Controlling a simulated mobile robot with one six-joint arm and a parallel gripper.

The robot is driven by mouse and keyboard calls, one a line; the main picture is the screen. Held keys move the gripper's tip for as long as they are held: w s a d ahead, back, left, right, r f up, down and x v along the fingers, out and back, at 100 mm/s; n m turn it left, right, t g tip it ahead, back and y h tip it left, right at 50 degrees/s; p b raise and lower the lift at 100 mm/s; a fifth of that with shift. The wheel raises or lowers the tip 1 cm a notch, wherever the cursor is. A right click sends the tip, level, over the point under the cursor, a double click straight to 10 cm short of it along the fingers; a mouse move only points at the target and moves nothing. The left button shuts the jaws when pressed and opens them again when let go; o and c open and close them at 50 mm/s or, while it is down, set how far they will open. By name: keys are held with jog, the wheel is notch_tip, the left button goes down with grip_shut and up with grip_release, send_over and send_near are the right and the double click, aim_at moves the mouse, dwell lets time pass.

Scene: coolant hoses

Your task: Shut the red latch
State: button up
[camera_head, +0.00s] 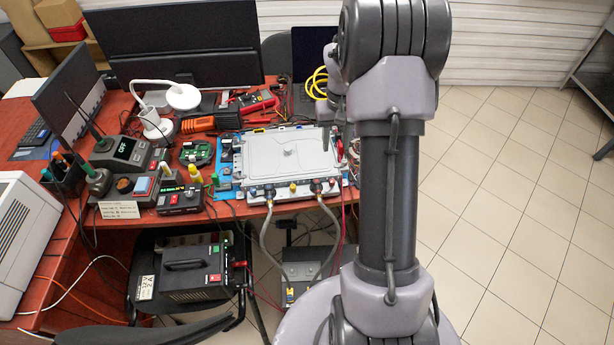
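A flat grey cased unit (285,158) lies on a blue-edged board near the front edge of the red-brown table. Two grey hoses, a left one (264,240) and a right one (337,232), hang from connectors at its front edge, the left connector (268,193) and the right connector (317,187). A small red part (340,149) shows at the unit's right side; I cannot tell whether it is the red latch, or whether it is open. My arm stands upright in front, right of the unit.
A dark box (308,264) sits below the table at the hoses' lower ends. A black power unit (190,268) stands left of it. Instruments, a white lamp (183,98) and monitors crowd the table's left and back. Tiled floor (510,200) at right is clear.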

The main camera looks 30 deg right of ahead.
aim_at(332, 181)
notch_tip(332, 181, down, 16)
jog(key=b, duration=0.5)
jog(key=shift+s+f, duration=0.1)
jog(key=shift+f, duration=0.1)
grip_shut()
